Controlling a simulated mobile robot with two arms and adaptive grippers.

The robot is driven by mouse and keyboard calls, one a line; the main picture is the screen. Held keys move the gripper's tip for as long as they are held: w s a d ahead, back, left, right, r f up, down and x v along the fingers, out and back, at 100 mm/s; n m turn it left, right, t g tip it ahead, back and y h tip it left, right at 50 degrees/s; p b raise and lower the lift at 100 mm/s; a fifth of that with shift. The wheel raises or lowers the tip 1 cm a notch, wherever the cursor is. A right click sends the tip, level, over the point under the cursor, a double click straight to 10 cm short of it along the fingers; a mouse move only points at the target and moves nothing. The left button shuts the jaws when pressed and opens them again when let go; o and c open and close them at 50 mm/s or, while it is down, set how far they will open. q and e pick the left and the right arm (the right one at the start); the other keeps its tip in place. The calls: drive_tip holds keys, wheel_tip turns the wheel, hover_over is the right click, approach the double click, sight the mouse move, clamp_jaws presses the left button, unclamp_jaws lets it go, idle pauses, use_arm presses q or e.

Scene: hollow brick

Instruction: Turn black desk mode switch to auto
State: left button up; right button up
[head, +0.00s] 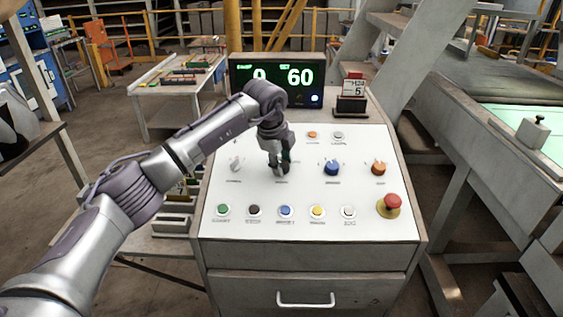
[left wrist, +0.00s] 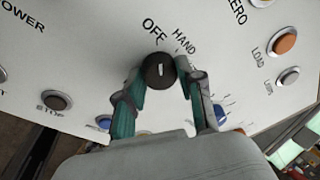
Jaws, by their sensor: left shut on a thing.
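The black mode switch (left wrist: 159,71) is a round knob with a short white mark on its face, on the white desk panel (head: 305,190). In the left wrist view the words OFF and HAND are printed beyond it; the label on its right is partly covered by a finger. The mark lies roughly toward OFF. My left gripper (left wrist: 161,82) has its green-grey fingers on either side of the knob, shut on it. My right gripper is not in view.
A pale knob (head: 236,163) is left of the gripper; a blue knob (head: 332,168) and an orange knob (head: 378,168) are right. Several push buttons line the front, with a red mushroom button (head: 391,203) at right. A display (head: 278,82) stands behind.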

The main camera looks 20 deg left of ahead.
use_arm(q)
drive_tip(key=shift+m, duration=0.3)
drive_tip(key=m+b, duration=0.1)
drive_tip(key=m, duration=0.2)
drive_tip(key=shift+m+g, duration=0.3)
drive_tip(key=shift+g, duration=0.1)
drive_tip(key=m, duration=0.5)
drive_tip(key=shift+w+g, duration=0.1)
drive_tip(key=shift+g, duration=0.3)
drive_tip(key=m, duration=0.5)
drive_tip(key=shift+r+m+g+y, duration=0.1)
drive_tip(key=shift+m+g+y, duration=0.2)
drive_tip(key=shift+m, duration=0.1)
drive_tip(key=m+p, duration=0.1)
drive_tip(key=m, duration=0.3)
drive_tip(key=shift+w+y, duration=0.1)
drive_tip(key=shift+y, duration=0.3)
drive_tip(key=shift+m, duration=0.4)
drive_tip(key=o, duration=1.2)
drive_tip(key=shift+c, duration=0.2)
